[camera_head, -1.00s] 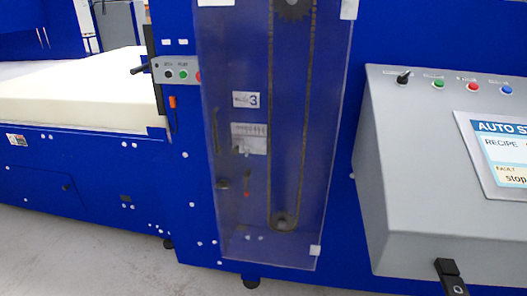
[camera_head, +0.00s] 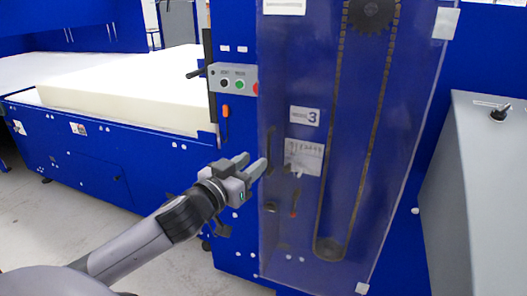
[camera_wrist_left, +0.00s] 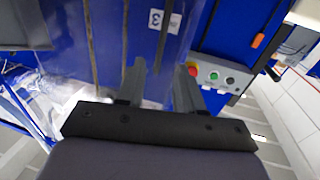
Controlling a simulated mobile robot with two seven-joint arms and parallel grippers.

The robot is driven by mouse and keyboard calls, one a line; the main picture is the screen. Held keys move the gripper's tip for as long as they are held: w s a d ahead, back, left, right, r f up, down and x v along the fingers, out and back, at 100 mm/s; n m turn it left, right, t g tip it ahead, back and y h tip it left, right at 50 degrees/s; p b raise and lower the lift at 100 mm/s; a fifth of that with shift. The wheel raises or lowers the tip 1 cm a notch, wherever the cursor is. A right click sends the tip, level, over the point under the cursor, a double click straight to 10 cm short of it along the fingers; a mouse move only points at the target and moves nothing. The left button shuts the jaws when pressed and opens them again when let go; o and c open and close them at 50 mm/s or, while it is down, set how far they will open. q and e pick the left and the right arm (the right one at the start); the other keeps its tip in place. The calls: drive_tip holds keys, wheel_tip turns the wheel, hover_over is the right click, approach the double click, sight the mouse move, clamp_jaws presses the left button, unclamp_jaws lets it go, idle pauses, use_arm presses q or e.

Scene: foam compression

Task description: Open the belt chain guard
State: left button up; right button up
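The belt chain guard (camera_head: 405,130) is a tall clear panel on the blue machine, closed over a chain (camera_head: 332,130) and sprockets. A dark upright handle (camera_head: 270,150) sits along its left edge. My left gripper (camera_head: 252,163) is just left of that handle, its fingertips pointing at the guard's left edge. In the left wrist view its two fingers (camera_wrist_left: 161,78) are apart with nothing between them, and the guard (camera_wrist_left: 105,50) lies in front. I cannot tell whether a fingertip touches the handle. My right gripper is not in view.
A grey button box (camera_head: 233,80) with a dark lever beside it is above my gripper. An orange-handled part (camera_head: 225,112) hangs below it. A white foam block (camera_head: 125,92) lies on the machine bed at left. A grey console (camera_head: 478,190) stands at right.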

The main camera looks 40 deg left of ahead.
sight(268, 151)
use_arm(q)
drive_tip(key=shift+w+a+p, duration=0.15)
drive_tip(key=shift+w+p, duration=0.3)
drive_tip(key=shift+w, duration=2.4)
clamp_jaws()
